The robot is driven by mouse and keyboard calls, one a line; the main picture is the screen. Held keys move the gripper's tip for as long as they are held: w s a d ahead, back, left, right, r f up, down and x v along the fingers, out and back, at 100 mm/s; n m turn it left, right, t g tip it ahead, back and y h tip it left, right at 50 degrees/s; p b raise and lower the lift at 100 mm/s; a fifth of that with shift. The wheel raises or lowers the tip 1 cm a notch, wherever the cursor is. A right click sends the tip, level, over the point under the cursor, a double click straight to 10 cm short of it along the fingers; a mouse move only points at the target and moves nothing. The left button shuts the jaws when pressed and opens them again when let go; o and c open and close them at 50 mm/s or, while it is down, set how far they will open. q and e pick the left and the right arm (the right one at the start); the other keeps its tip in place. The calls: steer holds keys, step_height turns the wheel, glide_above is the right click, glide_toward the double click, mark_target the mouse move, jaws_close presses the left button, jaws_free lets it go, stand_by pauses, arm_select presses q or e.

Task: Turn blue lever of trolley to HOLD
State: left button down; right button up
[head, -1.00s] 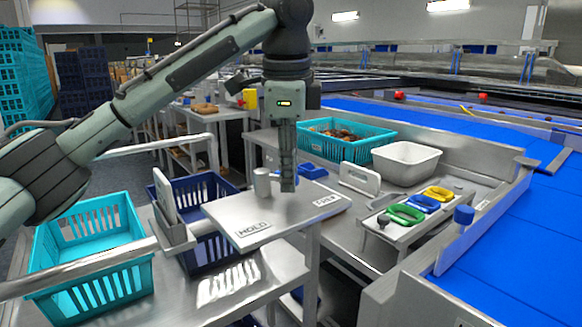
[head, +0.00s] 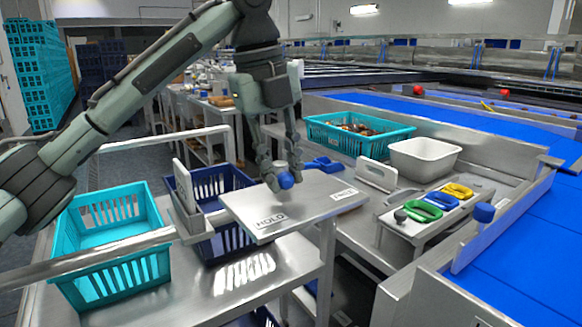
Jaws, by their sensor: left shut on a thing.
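The trolley's metal plate (head: 300,210) has a HOLD label (head: 271,219) at its near left end and a second label (head: 344,194), hard to read, at its right end. My left gripper (head: 276,184) is low over the plate, fingers pointing down, shut on the blue lever's round knob (head: 286,180). The knob shows between the fingertips, between the two labels. A short metal post (head: 281,167) stands just behind, partly covered by the fingers. The rest of the lever is hidden or unclear. My right gripper is not in view.
A teal crate (head: 148,270) and a dark blue crate (head: 236,244) stand left of the plate. Another blue piece (head: 322,164) lies behind it. An upright metal plate (head: 376,175), a white tub (head: 424,172) and a teal crate of dates (head: 400,140) stand to the right.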

arm_select(q)
steer(key=m, duration=0.1)
steer(key=a+m, duration=0.1)
steer(key=m, duration=0.1)
steer(key=a+m+g, duration=0.1)
steer(key=m, duration=0.1)
steer(key=shift+w+a, duration=0.1)
steer(key=shift+a, duration=0.15)
steer(key=shift+m, duration=0.4)
steer(key=c, duration=1.3)
jaws_free()
steer(key=shift+a, duration=0.1)
step_height(320, 180, up, 12)
steer(key=a, duration=0.2)
steer(key=shift+a+f, duration=0.1)
steer(key=shift+f, duration=0.05)
